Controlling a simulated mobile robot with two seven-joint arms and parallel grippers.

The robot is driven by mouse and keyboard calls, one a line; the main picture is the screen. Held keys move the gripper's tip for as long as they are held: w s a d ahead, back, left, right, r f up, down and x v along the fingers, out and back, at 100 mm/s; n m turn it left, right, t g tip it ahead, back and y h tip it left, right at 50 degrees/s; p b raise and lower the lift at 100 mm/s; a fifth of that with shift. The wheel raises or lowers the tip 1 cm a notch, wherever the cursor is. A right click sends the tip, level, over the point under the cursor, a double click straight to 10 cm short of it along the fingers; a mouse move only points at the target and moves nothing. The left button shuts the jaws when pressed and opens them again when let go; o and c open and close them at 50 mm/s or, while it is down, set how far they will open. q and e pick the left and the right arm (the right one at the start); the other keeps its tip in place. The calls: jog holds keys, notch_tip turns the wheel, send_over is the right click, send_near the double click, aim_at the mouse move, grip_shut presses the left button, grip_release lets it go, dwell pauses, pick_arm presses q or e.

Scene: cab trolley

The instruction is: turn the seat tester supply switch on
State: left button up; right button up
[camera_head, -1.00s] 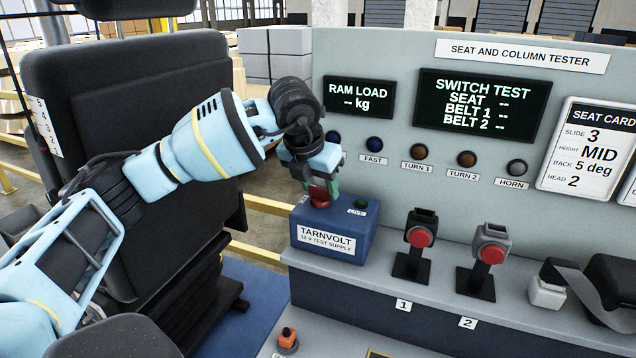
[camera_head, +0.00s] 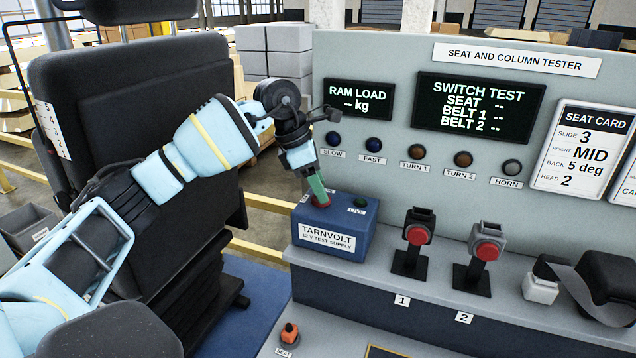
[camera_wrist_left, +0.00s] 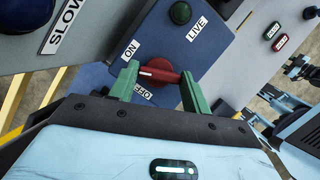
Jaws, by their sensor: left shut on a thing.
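The supply switch is a red rotary knob (camera_wrist_left: 158,75) on top of the blue Tarnvolt 12 V test supply box (camera_head: 335,242). In the left wrist view, an ON label (camera_wrist_left: 130,50) and an OFF label (camera_wrist_left: 141,91) lie beside the knob's left end. The knob's left end sits between the two labels. My left gripper (camera_head: 318,190) is shut on the knob, with one green finger at each end of it. In the head view the fingers hide part of the knob. The LIVE lamp (camera_head: 360,202) beside it looks dark green. My right gripper is not seen.
The tester panel (camera_head: 400,175) with lamps and displays stands just behind the box. Two red-button buckle stands (camera_head: 418,237) (camera_head: 487,250) are to the right on the console ledge. A black seat (camera_head: 140,130) stands left, behind my left arm. A small orange control (camera_head: 289,332) is in front.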

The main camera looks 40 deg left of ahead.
pick_arm(q)
jog(key=m+g, duration=0.1)
jog(key=m, duration=0.4)
jog(key=shift+w+g+h+b, duration=0.15)
jog(key=shift+g+h+b, duration=0.15)
jog(key=shift+g+b, duration=0.1)
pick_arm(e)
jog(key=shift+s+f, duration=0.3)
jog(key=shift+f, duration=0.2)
pick_arm(q)
jog(key=shift+m, duration=0.3)
jog(key=o, duration=1)
jog(key=v, duration=0.7)
jog(key=shift+a+r+b, duration=0.25)
jog(key=shift+r+b, duration=0.05)
jog(key=shift+r, duration=0.05)
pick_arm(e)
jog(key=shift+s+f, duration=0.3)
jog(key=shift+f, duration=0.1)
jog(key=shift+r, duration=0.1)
pick_arm(q)
jog(key=shift+f, duration=0.1)
